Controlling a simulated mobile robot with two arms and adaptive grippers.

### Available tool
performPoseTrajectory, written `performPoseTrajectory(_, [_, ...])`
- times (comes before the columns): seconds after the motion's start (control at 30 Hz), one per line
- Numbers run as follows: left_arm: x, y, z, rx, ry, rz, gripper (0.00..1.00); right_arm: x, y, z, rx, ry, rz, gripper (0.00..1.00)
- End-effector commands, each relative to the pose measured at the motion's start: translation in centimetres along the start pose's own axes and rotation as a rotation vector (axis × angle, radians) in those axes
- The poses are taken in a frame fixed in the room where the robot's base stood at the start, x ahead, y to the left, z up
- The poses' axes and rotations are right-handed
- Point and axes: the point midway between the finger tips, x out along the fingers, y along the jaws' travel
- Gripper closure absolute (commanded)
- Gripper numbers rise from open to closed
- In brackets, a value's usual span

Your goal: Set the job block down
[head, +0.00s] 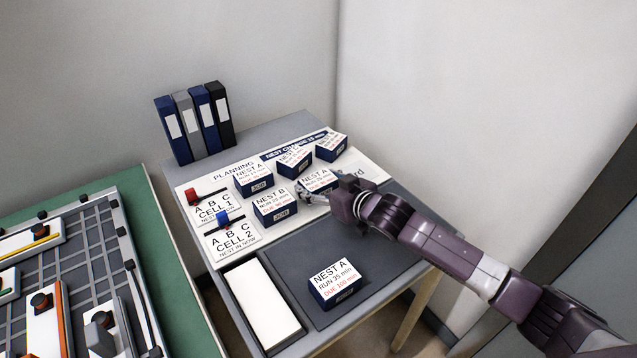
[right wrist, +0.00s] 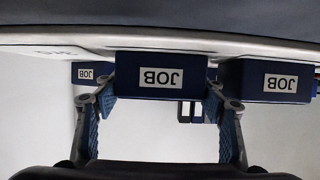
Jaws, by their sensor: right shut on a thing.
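My right gripper (head: 330,189) reaches in from the right over the white planning board (head: 240,262) and is shut on a navy job block with a white top (head: 315,178). In the right wrist view, which is upside down, this block (right wrist: 160,76) sits between the two fingers, its JOB label facing the camera. It is at or very near the board surface; whether it touches cannot be told. Another job block (right wrist: 265,82) is close beside it, and a smaller one (right wrist: 86,73) shows beyond the other finger. My left gripper is not in view.
Several job blocks stand on the board, including NEST B (head: 275,207) and NEST A (head: 253,180). Another NEST A block (head: 334,284) is on the dark mat (head: 290,262), which has free room. Binders (head: 194,122) stand behind; a fixture table (head: 75,250) is at left.

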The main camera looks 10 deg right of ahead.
Motion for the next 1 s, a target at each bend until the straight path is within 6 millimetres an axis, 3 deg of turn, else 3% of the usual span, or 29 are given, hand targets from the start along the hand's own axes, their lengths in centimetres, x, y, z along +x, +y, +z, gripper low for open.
performPoseTrajectory(0.33, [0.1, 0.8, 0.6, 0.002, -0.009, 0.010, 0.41, 0.1, 0.0, 0.1, 0.001, 0.004, -0.001, 0.63])
performPoseTrajectory(0.37, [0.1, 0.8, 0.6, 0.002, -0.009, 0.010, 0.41, 0.1, 0.0, 0.2, 0.000, 0.003, 0.000, 0.33])
performPoseTrajectory(0.5, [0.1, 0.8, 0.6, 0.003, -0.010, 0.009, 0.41, 0.1, 0.0, 0.1, 0.000, 0.003, 0.000, 0.18])
performPoseTrajectory(0.87, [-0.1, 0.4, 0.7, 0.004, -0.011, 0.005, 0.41, -0.1, 0.0, -0.3, -0.001, 0.004, 0.000, 0.18])
performPoseTrajectory(1.0, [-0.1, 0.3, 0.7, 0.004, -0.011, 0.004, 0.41, -1.5, 0.1, 0.0, 0.000, 0.003, 0.000, 0.18])
